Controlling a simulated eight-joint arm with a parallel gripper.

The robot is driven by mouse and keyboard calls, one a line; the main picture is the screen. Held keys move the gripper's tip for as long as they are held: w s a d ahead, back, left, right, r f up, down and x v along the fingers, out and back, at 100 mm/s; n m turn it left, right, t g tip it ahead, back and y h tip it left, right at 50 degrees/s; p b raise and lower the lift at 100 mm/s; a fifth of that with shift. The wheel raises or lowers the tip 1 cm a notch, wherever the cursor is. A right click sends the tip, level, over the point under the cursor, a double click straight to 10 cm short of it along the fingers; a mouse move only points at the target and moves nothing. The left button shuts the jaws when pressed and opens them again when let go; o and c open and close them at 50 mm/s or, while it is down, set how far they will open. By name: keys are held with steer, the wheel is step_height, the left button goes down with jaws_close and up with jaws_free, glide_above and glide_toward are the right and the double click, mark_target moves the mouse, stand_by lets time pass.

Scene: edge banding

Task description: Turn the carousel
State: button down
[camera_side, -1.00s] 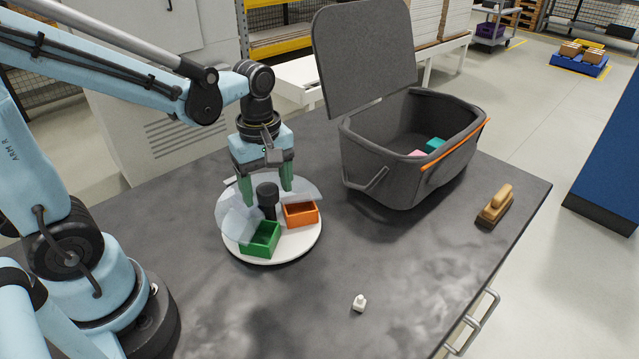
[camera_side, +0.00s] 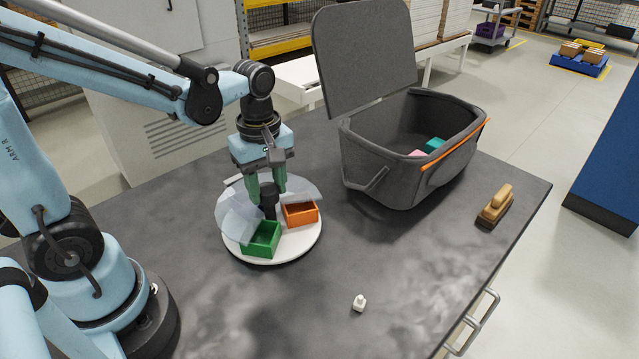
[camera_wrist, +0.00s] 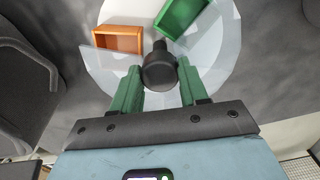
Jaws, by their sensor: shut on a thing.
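The carousel is a round white turntable (camera_side: 290,250) on the dark bench, with a black centre knob (camera_side: 269,205) and clear panels. A green bin (camera_side: 262,240) sits at its front and an orange bin (camera_side: 300,214) at its right. My gripper (camera_side: 267,196) points down over the carousel with its green fingers shut on the knob, one on each side. In the wrist view the knob (camera_wrist: 159,68) stands between the two fingertips (camera_wrist: 160,76). The green bin (camera_wrist: 182,15) and orange bin (camera_wrist: 118,39) also show there.
A dark grey open tub (camera_side: 400,175) with a raised lid (camera_side: 365,50) stands behind right, holding pink and teal items. A wooden brush (camera_side: 495,206) lies at the right edge. A small white piece (camera_side: 359,302) stands in front. The bench between is clear.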

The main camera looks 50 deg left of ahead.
steer(key=n, duration=1)
steer(key=shift+n, duration=0.3)
stand_by(0.4)
steer(key=c, duration=0.6)
jaws_free()
steer(key=shift+r, duration=0.1)
step_height(320, 180, up, 12)
steer(key=shift+f, duration=0.1)
stand_by(0.4)
